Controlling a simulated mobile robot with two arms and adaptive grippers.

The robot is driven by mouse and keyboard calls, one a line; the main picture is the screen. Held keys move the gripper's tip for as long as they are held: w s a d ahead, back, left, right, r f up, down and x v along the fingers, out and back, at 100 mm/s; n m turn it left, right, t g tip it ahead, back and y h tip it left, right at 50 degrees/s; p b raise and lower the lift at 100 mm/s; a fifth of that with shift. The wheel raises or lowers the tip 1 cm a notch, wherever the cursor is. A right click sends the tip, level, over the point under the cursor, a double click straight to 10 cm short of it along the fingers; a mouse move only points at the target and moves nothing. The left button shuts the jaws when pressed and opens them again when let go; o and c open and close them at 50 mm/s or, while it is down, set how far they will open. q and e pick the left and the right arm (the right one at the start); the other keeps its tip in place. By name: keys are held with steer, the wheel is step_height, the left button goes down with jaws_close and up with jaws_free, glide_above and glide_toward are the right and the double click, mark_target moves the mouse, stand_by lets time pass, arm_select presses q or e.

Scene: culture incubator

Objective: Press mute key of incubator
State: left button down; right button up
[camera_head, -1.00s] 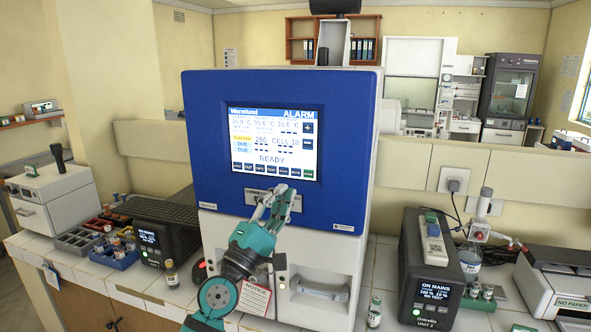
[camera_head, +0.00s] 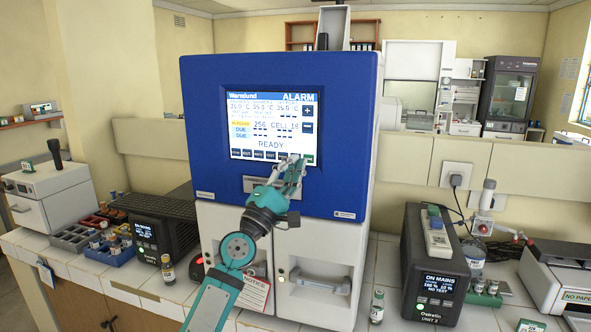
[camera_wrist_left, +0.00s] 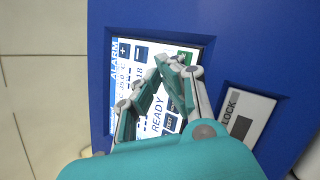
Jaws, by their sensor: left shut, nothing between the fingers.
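The incubator (camera_head: 218,110) has a blue front with a lit touchscreen (camera_head: 270,115) reading ALARM and READY. The screen also shows in the left wrist view (camera_wrist_left: 150,105). A row of dark keys (camera_head: 247,154) runs along the screen's bottom edge, with a green key (camera_head: 310,159) at its right end. The labels are too small to tell which key is mute. My left gripper (camera_head: 293,160) is shut and empty, its tips at the right part of this row, hiding some keys. It also shows in the left wrist view (camera_wrist_left: 170,62). I cannot tell whether it touches the screen. My right gripper is out of view.
Plus (camera_head: 307,111) and minus (camera_head: 307,127) keys sit at the screen's right side. A black power unit (camera_head: 432,270) stands to the right, and a small vial (camera_head: 377,305) stands in front.

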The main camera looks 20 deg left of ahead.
arm_select(q)
steer(key=shift+w, duration=0.4)
steer(key=shift+r, duration=0.1)
stand_by(1.1)
steer(key=shift+w+b, duration=0.25)
steer(key=shift+b, duration=0.3)
steer(key=shift+w, duration=0.15)
